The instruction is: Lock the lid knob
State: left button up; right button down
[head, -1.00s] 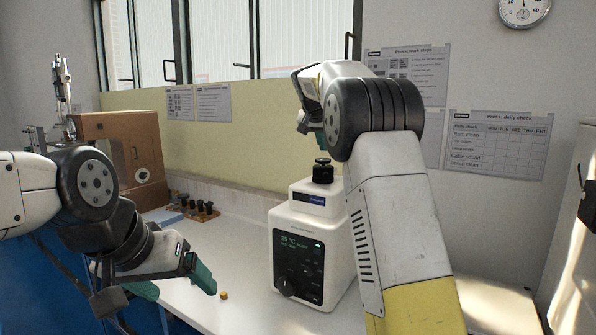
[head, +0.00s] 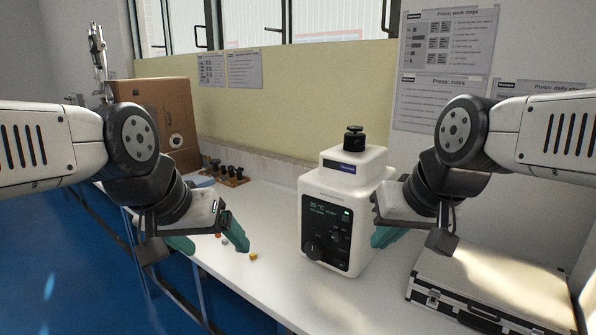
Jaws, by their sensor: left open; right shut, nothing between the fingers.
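The white press machine (head: 325,205) stands upright on the white bench, with a dark front panel, a lit display and a dial. The black lid knob (head: 354,138) sits on top of its lid, with nothing touching it. My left gripper (head: 207,245) has green fingers and is open and empty, over the bench to the left of the machine. My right gripper (head: 384,236) is shut and empty, just right of the machine's front and well below the knob. I cannot tell whether its fingertips touch the housing.
A small yellow cube (head: 253,256) lies on the bench near my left gripper. A rack of black-topped pieces (head: 228,173) and a brown cabinet (head: 168,100) stand at the back left. A silver case (head: 490,290) lies at the right.

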aim_at(354, 129)
jog(key=i+j+z, duration=0.1)
jog(key=z, duration=0.3)
jog(key=i+j+z, duration=0.1)
jog(key=z, duration=0.3)
jog(key=j+z, duration=0.25)
jog(key=z, duration=0.15)
jog(key=i, duration=0.05)
